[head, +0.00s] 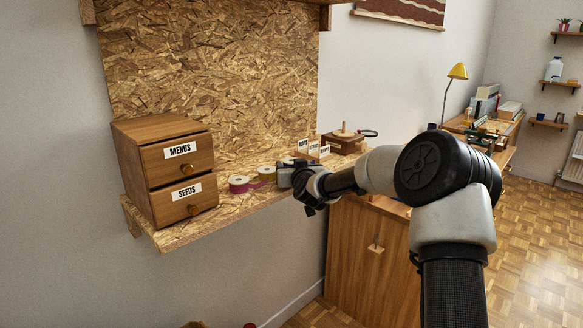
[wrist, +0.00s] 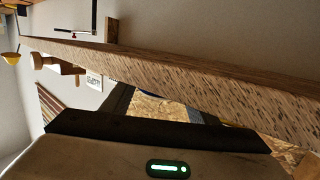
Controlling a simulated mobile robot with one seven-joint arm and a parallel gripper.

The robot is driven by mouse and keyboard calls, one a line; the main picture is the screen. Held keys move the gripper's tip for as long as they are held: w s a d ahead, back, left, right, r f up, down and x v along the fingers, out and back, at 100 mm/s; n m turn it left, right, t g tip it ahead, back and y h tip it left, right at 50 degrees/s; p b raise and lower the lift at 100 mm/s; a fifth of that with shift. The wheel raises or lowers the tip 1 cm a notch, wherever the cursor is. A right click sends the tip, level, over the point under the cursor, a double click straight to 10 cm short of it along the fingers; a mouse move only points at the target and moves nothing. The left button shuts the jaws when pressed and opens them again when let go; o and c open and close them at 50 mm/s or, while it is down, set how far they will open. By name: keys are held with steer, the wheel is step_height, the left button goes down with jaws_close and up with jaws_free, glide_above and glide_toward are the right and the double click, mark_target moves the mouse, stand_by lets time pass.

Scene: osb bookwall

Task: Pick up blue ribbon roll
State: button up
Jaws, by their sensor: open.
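My gripper (head: 286,174) is just right of these rolls, at the shelf's front edge.
A wooden drawer box (head: 168,170) labelled MENUS and SEEDS stands at the shelf's left end. White labelled cards (head: 313,148) and a wooden box with a peg (head: 344,143) are beyond my gripper. A wooden cabinet (head: 365,255) stands below right.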

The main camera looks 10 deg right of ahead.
steer(key=shift+w+a, duration=0.1)
steer(key=shift+w, duration=0.5)
steer(key=c, duration=0.8)
